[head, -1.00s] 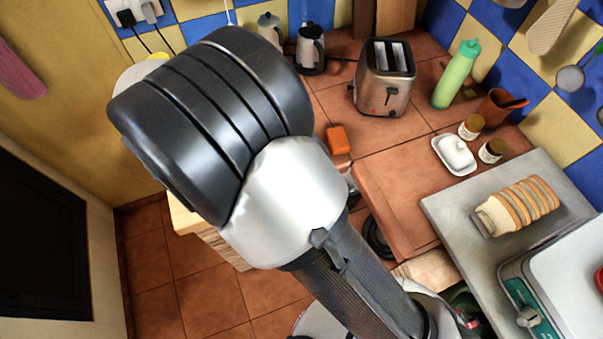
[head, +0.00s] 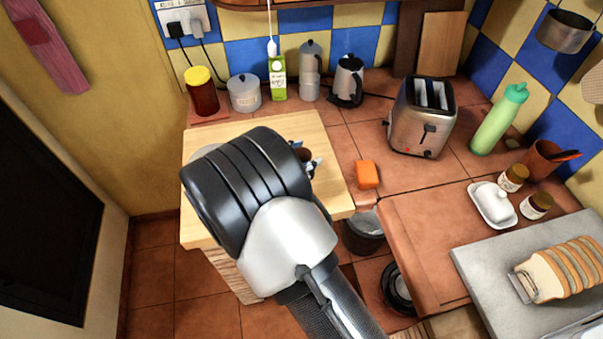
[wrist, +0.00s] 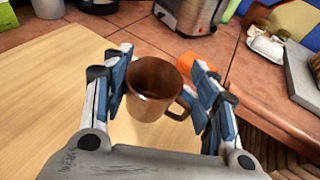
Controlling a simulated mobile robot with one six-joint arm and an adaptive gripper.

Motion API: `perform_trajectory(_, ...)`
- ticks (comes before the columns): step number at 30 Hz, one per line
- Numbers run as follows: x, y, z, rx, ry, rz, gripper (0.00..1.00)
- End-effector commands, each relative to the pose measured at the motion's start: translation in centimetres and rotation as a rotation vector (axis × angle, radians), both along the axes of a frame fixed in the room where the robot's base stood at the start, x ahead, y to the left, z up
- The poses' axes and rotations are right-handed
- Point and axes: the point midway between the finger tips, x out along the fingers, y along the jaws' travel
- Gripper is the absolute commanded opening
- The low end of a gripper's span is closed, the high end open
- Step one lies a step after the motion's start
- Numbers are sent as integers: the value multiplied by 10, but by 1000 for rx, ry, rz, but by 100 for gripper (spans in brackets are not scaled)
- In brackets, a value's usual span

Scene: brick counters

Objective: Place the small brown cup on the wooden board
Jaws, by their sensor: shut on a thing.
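The small brown cup (wrist: 153,88) is upright between the blue-padded fingers of my gripper (wrist: 160,80) in the wrist view. My gripper is shut on it, with the cup's handle at the right finger. In the head view my arm hides most of the gripper (head: 308,160) and leaves only a bit of the cup showing. The cup is over the pale wooden block top (head: 215,137); I cannot tell how high above it. A wooden board (head: 441,45) leans on the back wall. The same pale wood shows in the wrist view (wrist: 45,100).
A red jar with a yellow lid (head: 203,93), a grey pot (head: 244,93), a green carton (head: 278,78) and a kettle (head: 348,82) line the back. An orange sponge (head: 367,174) and a toaster (head: 422,118) are to the right. The block's left part is clear.

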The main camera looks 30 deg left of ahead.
Motion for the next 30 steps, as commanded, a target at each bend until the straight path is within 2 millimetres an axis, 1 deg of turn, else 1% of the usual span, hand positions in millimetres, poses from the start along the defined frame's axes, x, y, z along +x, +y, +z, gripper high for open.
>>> perform_trajectory(5, 0, 0, -12, -1, 0, 0, 29)
perform_trajectory(9, 0, 0, -35, -2, 1, 1, 28)
perform_trajectory(12, 0, 0, -47, -1, 0, 0, 28)
perform_trajectory(20, 0, 0, -47, 1, -1, 1, 28)
perform_trajectory(23, 0, 0, -50, 0, -1, 1, 28)
perform_trajectory(24, 0, 0, -51, 0, 0, 0, 54)
perform_trajectory(30, 0, 0, -50, 0, 0, 0, 67)
